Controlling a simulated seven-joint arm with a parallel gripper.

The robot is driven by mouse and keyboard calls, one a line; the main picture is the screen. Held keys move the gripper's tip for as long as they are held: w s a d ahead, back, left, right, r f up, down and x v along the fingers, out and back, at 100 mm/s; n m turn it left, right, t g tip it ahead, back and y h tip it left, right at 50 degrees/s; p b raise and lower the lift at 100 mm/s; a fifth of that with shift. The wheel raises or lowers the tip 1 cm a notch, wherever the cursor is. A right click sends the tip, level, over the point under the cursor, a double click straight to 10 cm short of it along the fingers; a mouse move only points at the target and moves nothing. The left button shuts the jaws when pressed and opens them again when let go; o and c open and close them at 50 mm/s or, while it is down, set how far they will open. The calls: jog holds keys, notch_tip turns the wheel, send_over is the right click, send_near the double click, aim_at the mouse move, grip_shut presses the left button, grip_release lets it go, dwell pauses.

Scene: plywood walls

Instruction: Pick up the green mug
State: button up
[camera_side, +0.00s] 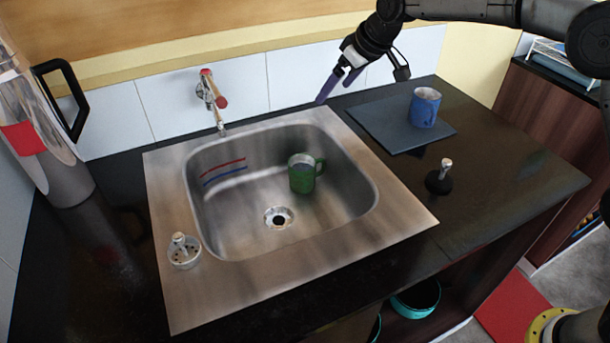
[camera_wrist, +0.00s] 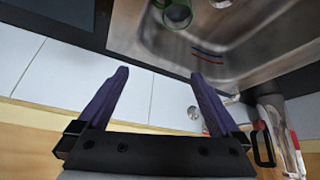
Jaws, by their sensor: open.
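The green mug (camera_side: 302,177) stands upright inside the sink basin (camera_side: 235,230), right of the drain, with its handle toward the right. In the wrist view the green mug (camera_wrist: 177,13) shows at the top edge, partly cut off. My gripper (camera_side: 332,88) is above the back edge of the sink near the wall tiles, up and to the right of the mug and apart from it. In the wrist view my gripper (camera_wrist: 160,82) has its two purple fingers spread with nothing between them.
A blue mug (camera_side: 425,107) stands on a dark board (camera_side: 385,122) right of the sink. A black stopper (camera_side: 440,177) is in front of it. A tap (camera_side: 214,98) is on the wall behind the sink. A steel container (camera_side: 60,165) with a black handle stands at left.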

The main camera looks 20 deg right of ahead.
jog(key=w+a+f+g, duration=0.15)
jog(key=a+f, duration=0.25)
jog(key=f, duration=0.8)
send_near(303, 163)
jog(key=s+a, duration=0.1)
jog(key=a, duration=0.1)
jog(key=shift+n, duration=0.3)
jog(key=shift+s+x, duration=0.2)
jog(key=shift+x, duration=1.45)
jog(key=shift+s+x, duration=0.2)
jog(key=shift+x, duration=1.45)
jog(key=shift+s+f, duration=0.1)
jog(key=shift+f, duration=0.05)
jog(key=c, duration=1.6)
